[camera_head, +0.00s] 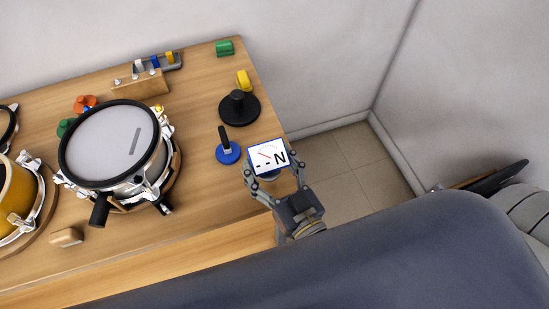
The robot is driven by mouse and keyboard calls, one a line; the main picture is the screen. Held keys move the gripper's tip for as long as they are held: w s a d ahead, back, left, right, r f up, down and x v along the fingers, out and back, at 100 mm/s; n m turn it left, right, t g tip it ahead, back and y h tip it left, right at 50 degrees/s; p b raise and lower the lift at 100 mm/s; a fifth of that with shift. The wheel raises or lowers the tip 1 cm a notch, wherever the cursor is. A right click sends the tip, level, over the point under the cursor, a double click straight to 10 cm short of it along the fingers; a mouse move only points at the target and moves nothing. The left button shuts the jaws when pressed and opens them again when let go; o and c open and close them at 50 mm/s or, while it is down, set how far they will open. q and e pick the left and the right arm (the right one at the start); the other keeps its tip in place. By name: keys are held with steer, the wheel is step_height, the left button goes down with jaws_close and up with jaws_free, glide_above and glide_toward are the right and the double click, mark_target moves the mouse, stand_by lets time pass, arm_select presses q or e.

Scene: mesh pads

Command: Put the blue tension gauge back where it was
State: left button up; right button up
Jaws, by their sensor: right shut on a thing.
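The blue tension gauge (267,155) has a white dial face with a red needle and a black letter N, framed in blue. My right gripper (272,170) has its fingers closed around the gauge's sides. The gauge is at the right end of the wooden table (205,190), over or near its edge; whether it touches the top is unclear. Its lower body is mostly hidden by its face and the fingers. My left gripper is not in view.
A blue disc with a black handle (228,152) stands just left of the gauge. Behind are a black round base (239,108), a yellow piece (243,81) and a green block (224,48). A mesh-headed drum (110,145) stands left. Bare wood lies between drum and disc.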

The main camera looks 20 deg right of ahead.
mark_target(276, 165)
steer(key=shift+w+d, duration=0.85)
steer(key=shift+w, duration=0.1)
steer(key=shift+w+d+f, duration=0.15)
steer(key=shift+f, duration=1.65)
steer(key=shift+f, duration=0.1)
steer(key=o, duration=1.5)
steer(key=shift+f, duration=0.15)
steer(key=shift+r, duration=0.2)
steer(key=shift+s+f, duration=0.15)
steer(key=shift+s, duration=0.15)
steer(key=s, duration=0.3)
steer(key=s+d+b, duration=0.1)
steer(key=s, duration=0.3)
steer(key=s+d, duration=0.1)
steer(key=s, duration=0.3)
steer(key=shift+s+d+b, duration=0.15)
steer(key=shift+b, duration=0.25)
